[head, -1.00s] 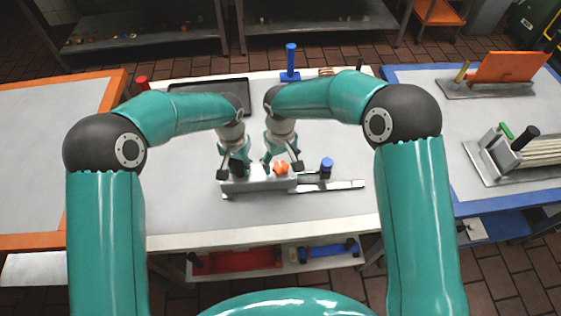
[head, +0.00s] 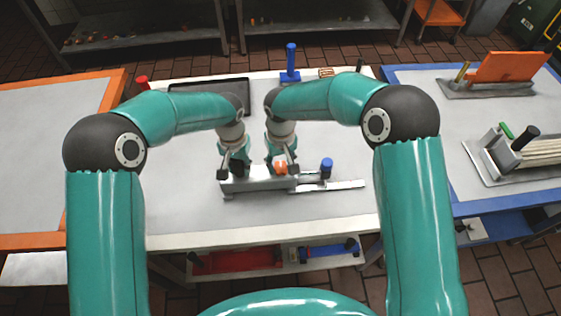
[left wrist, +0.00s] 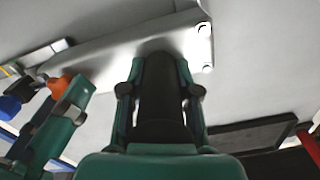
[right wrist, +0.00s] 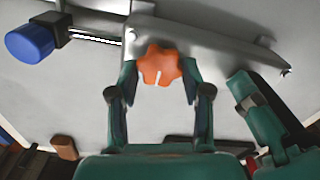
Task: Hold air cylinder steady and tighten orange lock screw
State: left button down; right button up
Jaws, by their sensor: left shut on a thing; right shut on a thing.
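The device on the table has a long metal body (head: 258,186) with a slide running to the right. A dark air cylinder (left wrist: 163,95) stands up from its left part. My left gripper (head: 233,172) is shut on this cylinder, with a finger on each side in the left wrist view. The orange lock screw (right wrist: 158,66) is a lobed knob on the body, right of the cylinder in the head view. My right gripper (head: 282,170) is shut on the knob, its fingers (right wrist: 160,85) at either side. The lower part of the cylinder is hidden.
A blue knob (head: 326,164) stands on the slide at the right. The table front (head: 180,225) is clear. Red and blue items sit on a shelf below.

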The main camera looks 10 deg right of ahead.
aim_at(280, 166)
jog(key=o, duration=1.2)
jog(key=shift+c, duration=0.2)
notch_tip(280, 166, up, 12)
pick_arm(q)
jog(key=c, duration=0.7)
grip_release()
